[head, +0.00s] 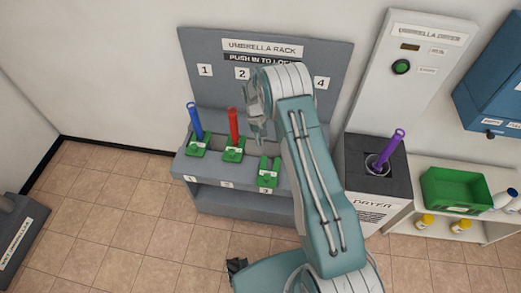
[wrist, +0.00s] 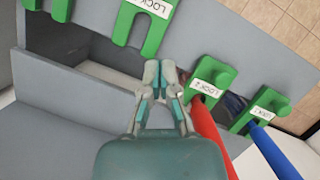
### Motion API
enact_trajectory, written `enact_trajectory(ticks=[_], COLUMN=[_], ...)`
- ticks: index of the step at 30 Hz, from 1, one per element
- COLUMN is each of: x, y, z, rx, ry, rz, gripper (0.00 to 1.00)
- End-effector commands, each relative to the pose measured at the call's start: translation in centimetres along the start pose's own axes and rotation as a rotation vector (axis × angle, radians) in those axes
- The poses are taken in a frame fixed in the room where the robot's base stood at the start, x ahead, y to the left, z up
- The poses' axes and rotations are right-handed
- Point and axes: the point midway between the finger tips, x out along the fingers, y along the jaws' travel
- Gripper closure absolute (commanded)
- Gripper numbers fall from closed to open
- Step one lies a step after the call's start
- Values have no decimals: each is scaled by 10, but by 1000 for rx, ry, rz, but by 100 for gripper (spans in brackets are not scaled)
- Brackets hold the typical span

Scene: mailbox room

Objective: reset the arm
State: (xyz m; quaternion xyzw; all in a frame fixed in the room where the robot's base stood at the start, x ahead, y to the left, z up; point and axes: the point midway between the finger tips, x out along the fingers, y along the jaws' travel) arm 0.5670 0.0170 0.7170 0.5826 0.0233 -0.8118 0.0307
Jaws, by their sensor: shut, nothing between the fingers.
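My arm reaches up and forward in the head view, with my gripper (head: 257,112) in front of the umbrella rack (head: 208,92). In the wrist view my gripper (wrist: 160,78) is shut and empty above the rack. A red umbrella (head: 233,122) stands in the slot with the green lock 2 (head: 232,154), close to my gripper; it also shows in the wrist view (wrist: 207,125). A blue umbrella (head: 194,121) stands at the green lock 1 (head: 197,150). The green lock 3 (head: 268,178) holds no umbrella that I can see. My arm hides the rack's fourth place.
Right of the rack stands the dryer (head: 362,150) with a purple umbrella (head: 389,149) in its opening.

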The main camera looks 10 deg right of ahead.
Motion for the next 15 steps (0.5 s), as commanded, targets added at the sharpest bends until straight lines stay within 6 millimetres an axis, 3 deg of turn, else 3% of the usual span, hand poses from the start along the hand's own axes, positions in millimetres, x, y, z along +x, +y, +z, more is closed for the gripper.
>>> enact_trajectory(ticks=[4, 15], x=[-10, -11], y=[1, 0], z=[0, 0], rx=[0, 0], ry=[0, 0], rz=[-1, 0], gripper=[100, 100])
